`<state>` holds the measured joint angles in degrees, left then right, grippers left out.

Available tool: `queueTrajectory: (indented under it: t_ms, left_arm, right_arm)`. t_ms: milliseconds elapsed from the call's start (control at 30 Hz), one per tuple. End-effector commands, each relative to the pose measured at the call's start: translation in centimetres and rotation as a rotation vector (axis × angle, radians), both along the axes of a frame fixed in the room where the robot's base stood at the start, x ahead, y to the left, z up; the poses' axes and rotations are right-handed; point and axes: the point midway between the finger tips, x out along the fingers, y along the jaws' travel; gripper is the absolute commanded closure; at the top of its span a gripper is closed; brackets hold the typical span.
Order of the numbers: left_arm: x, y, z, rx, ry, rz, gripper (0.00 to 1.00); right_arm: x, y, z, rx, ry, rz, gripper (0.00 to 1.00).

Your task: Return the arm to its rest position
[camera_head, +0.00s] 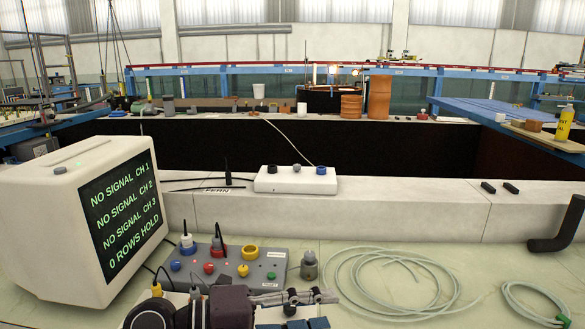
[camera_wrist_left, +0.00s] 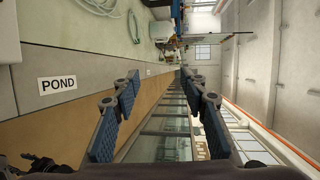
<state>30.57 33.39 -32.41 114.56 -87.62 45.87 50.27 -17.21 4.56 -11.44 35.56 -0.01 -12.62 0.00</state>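My left arm comes in at the bottom of the head view, with its dark wrist (camera_head: 222,307) low in the picture. The left gripper (camera_head: 315,309) points right, in front of the grey control box (camera_head: 232,262) and partly cut off by the lower edge. In the left wrist view the two blue-padded fingers of the left gripper (camera_wrist_left: 160,88) stand wide apart with nothing between them. My right arm and right gripper show in neither view.
A white monitor (camera_head: 70,222) stands at left. A grey knob-like metal piece (camera_head: 309,267), coiled pale hose (camera_head: 390,283) and black elbow pipe (camera_head: 557,230) lie to the right. A white switch box (camera_head: 295,181) sits on the ledge behind. A POND label (camera_wrist_left: 58,84) shows in the wrist view.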

Motion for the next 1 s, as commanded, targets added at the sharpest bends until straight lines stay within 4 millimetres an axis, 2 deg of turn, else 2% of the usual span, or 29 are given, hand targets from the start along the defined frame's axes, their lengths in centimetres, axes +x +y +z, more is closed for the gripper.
queueTrajectory:
  t_ms: [33, 100, 200, 267, 300, 400, 467, 533, 600, 667, 700, 767, 800, 867, 900, 1000]
  left_arm:
    - [-0.5, -0.6, 2.1, -0.133, 0.010, 0.020, 0.60]
    - [-0.4, -0.2, 5.3, -0.318, 0.024, 0.075, 0.60]
    - [0.7, 2.0, 8.8, -0.560, 0.068, 0.195, 0.60]
    - [1.8, 4.2, 10.0, -0.690, 0.105, 0.289, 0.60]
    - [2.6, 5.9, 10.4, -0.770, 0.137, 0.361, 0.60]
    - [4.7, 10.7, 9.5, -0.937, 0.235, 0.561, 0.60]
    - [5.7, 13.8, 7.8, -1.013, 0.308, 0.693, 0.60]
    - [6.5, 17.2, 4.8, -1.079, 0.407, 0.858, 0.60]
    - [6.5, 20.3, 0.8, -1.115, 0.518, 1.027, 0.60]
    - [5.9, 22.6, -3.2, -1.121, 0.621, 1.172, 0.60]
    - [5.2, 23.9, -5.9, -1.116, 0.694, 1.263, 0.60]
    - [3.6, 25.3, -10.0, -1.089, 0.805, 1.393, 0.60]
    - [2.2, 26.0, -12.7, -1.062, 0.881, 1.473, 0.60]
    - [-0.2, 26.7, -16.5, -1.009, 0.997, 1.583, 0.60]
    - [-2.1, 27.0, -18.8, -0.965, 1.072, 1.650, 0.60]
    - [-6.8, 27.0, -23.5, -0.847, 1.248, 1.777, 0.60]
  right_arm:
    - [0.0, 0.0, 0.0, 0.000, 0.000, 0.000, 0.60]
    - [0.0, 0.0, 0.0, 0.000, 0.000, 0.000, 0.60]
    - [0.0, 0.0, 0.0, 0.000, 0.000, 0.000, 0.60]
    - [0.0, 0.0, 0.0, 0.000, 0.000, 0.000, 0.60]
    - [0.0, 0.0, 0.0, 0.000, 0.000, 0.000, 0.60]
    - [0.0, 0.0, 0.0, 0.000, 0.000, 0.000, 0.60]
    - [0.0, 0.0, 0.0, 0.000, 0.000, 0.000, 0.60]
    - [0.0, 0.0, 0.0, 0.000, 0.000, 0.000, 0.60]
    - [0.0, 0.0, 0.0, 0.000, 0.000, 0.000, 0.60]
    - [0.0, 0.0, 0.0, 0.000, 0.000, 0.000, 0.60]
    - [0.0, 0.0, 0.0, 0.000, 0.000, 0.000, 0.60]
    - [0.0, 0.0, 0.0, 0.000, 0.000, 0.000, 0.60]
    - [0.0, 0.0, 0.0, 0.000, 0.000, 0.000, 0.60]
    - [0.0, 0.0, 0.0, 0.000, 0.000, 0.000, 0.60]
    - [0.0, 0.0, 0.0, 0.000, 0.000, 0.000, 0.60]
    - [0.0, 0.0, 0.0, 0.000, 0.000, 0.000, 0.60]
